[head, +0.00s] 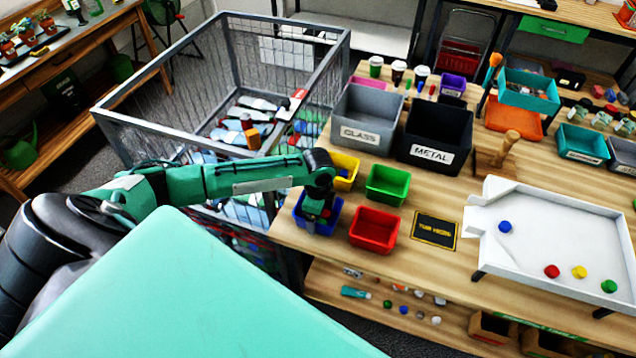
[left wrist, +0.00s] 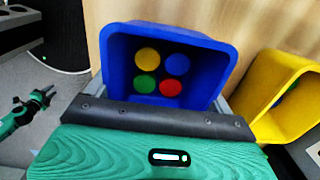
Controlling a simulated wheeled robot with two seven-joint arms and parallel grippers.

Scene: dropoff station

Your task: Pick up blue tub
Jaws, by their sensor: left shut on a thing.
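The blue tub (head: 329,226) stands on the table's near left edge in the head view. In the left wrist view the blue tub (left wrist: 118,57) is seen from above, with a yellow, a blue, a green and a red disc on its floor. My left gripper (head: 318,210) reaches down over the tub and is shut on it; the fingertips are largely hidden. My right gripper (left wrist: 38,98) seems to show small at the left of the left wrist view, away from the tub; its jaws are too small to read.
A yellow tub (head: 345,171), a green tub (head: 388,185) and a red tub (head: 374,230) stand close by. Grey GLASS (head: 362,135) and black METAL (head: 432,154) bins are behind. A wire cage (head: 125,128) stands left of the table. A white sloped tray (head: 560,225) is at right.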

